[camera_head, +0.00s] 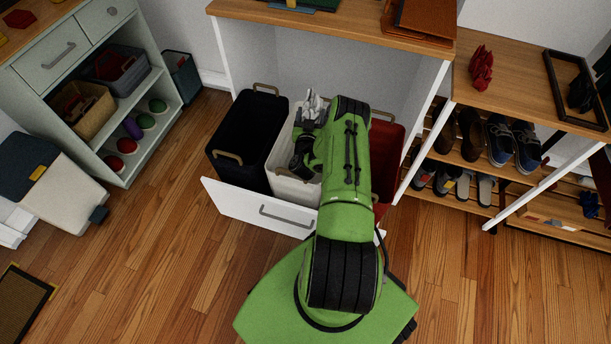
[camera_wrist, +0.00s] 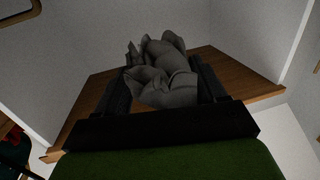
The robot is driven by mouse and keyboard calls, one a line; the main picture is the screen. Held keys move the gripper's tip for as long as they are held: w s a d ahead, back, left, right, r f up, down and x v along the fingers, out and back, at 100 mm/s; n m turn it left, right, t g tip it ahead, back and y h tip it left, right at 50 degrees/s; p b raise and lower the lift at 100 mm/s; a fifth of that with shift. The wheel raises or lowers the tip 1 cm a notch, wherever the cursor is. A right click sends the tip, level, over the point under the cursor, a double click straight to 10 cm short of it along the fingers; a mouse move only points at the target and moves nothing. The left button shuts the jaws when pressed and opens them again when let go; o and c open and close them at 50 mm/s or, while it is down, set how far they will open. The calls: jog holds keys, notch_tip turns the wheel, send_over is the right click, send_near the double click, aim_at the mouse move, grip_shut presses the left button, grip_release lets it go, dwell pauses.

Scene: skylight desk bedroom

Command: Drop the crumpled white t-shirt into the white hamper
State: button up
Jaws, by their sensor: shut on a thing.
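The crumpled white t-shirt (camera_head: 313,106) is a small pale grey-white bundle, seen above the back part of the white hamper (camera_head: 289,188). My gripper (camera_wrist: 163,75) is shut on the t-shirt, which also fills the space between the two dark fingers in the wrist view (camera_wrist: 168,92). The white hamper stands between a black hamper (camera_head: 240,143) and a red hamper (camera_head: 390,143). My green arm hides its right side and much of its opening. I cannot tell the exact height of the t-shirt over the rim.
The hampers stand in a pulled-out white drawer (camera_head: 245,208) under a wooden desktop (camera_head: 340,29). A shoe rack (camera_head: 470,190) is to the right. A shelf unit with baskets (camera_head: 125,172) is to the left.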

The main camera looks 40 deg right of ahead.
aim_at(311, 107)
notch_tip(311, 107, down, 4)
jog(key=shift+r+b, duration=0.25)
jog(key=shift+b, duration=0.85)
jog(key=shift+r, duration=0.15)
jog(key=o, duration=1.2)
notch_tip(311, 107, up, 10)
jog(key=p, duration=0.4)
jog(key=shift+p, duration=0.4)
jog(key=shift+w, duration=0.1)
